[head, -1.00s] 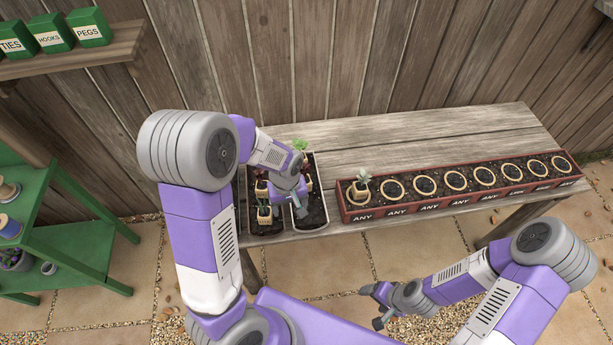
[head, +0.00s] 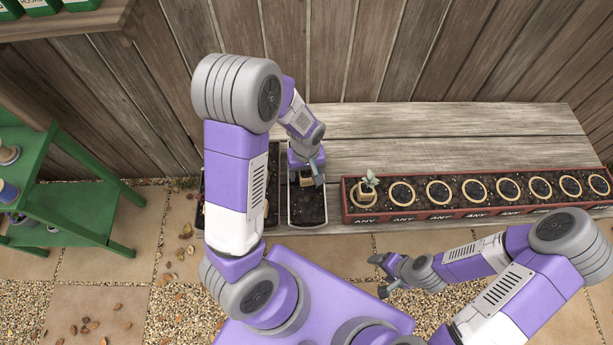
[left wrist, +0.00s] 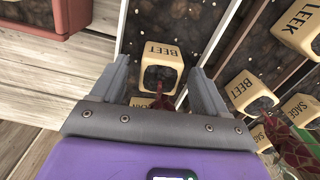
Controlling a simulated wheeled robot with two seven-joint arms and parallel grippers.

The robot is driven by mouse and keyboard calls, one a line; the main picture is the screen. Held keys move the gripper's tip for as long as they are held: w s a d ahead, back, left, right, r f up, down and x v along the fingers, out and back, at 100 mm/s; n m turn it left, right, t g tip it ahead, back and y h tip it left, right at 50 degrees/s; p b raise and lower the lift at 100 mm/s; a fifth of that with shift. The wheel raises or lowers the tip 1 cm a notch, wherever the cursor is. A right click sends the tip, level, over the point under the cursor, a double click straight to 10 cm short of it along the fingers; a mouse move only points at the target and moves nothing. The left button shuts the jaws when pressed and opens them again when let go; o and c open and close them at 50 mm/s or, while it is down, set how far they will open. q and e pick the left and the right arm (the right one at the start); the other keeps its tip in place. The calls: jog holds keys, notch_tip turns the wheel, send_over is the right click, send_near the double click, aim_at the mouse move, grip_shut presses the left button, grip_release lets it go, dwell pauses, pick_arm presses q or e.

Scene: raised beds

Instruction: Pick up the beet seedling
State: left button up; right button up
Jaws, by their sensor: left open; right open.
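A small tan pot labelled BEET (left wrist: 162,55) shows in the left wrist view, with dark soil and a dark red stem (left wrist: 165,103) beside its opening. My left gripper (left wrist: 160,80) is open, with one finger on each side of this pot; I cannot tell whether they touch it. In the head view my left gripper (head: 308,172) is over a white-rimmed tray (head: 308,228), and part of a pot (head: 307,182) shows under it. The seedling's leaves are mostly hidden there. My right gripper (head: 382,274) is open and empty in front of the bench.
Pots labelled LEEK (left wrist: 296,30), SAGE (left wrist: 297,108) and another BEET (left wrist: 247,92) stand to the right in the left wrist view. A red-brown trough (head: 480,208) with ring holders holds one potted grey-green seedling (head: 368,184). The bench top (head: 450,145) behind is clear.

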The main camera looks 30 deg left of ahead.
pick_arm(q)
jog(key=shift+f, duration=0.45)
jog(key=shift+r, duration=0.1)
jog(key=c, duration=1.1)
